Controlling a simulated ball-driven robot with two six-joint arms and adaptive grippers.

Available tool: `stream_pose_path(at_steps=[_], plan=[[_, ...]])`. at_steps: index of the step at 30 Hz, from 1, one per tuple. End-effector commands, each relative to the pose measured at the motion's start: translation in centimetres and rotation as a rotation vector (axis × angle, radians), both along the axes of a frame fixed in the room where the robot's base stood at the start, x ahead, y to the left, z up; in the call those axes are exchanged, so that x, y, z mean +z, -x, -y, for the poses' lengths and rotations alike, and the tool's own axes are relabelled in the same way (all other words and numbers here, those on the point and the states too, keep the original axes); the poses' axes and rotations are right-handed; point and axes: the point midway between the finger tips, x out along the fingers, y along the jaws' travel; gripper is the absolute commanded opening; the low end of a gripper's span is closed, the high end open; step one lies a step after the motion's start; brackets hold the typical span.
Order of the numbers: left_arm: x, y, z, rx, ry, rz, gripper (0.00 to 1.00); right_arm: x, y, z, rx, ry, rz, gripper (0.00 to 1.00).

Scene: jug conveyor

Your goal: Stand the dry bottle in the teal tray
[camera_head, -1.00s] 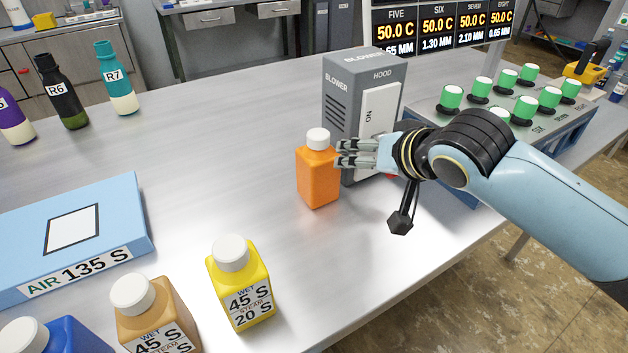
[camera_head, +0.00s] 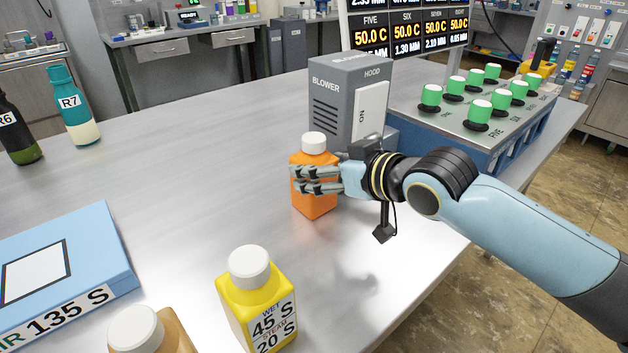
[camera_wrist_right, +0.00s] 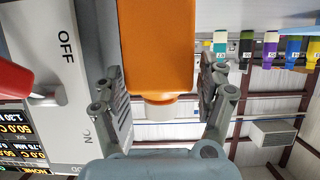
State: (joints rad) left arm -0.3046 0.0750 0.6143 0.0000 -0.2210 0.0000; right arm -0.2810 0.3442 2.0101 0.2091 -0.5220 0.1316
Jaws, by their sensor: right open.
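An orange bottle (camera_head: 313,207) with a white cap stands upright on the steel table in front of the blower, with no label visible on it. My right gripper (camera_head: 294,181) comes in from the right with its fingers at the bottle's upper body. In the right wrist view the orange bottle (camera_wrist_right: 158,45) lies between the two open fingers (camera_wrist_right: 163,68), with a gap showing on each side. I cannot make out a teal tray in these frames. My left gripper is not in view.
The grey blower (camera_head: 340,95) stands right behind the bottle. A blue AIR 135 S box (camera_head: 90,250), a yellow bottle (camera_head: 262,300) and a tan bottle (camera_head: 150,335) are at the front left. A panel with green knobs (camera_head: 477,112) is at the right. The table's middle left is clear.

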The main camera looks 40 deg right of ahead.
Motion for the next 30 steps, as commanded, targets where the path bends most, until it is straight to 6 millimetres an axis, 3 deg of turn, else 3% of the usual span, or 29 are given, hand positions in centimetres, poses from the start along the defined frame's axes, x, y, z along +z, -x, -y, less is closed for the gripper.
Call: stream_pose_path(at_steps=[6, 13, 22, 30], plan=[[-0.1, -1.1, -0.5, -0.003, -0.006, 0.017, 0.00, -1.1, -2.5, -0.1, -0.001, -0.001, 0.000, 0.75], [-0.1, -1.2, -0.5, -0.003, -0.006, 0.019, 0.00, -1.2, -2.5, -0.2, -0.001, 0.000, -0.001, 0.75], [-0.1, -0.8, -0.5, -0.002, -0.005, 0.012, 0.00, -1.1, -2.5, -0.1, -0.001, 0.000, -0.001, 0.36], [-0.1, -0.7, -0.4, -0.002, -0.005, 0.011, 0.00, -1.1, -2.5, -0.1, -0.001, 0.000, 0.000, 0.28]])
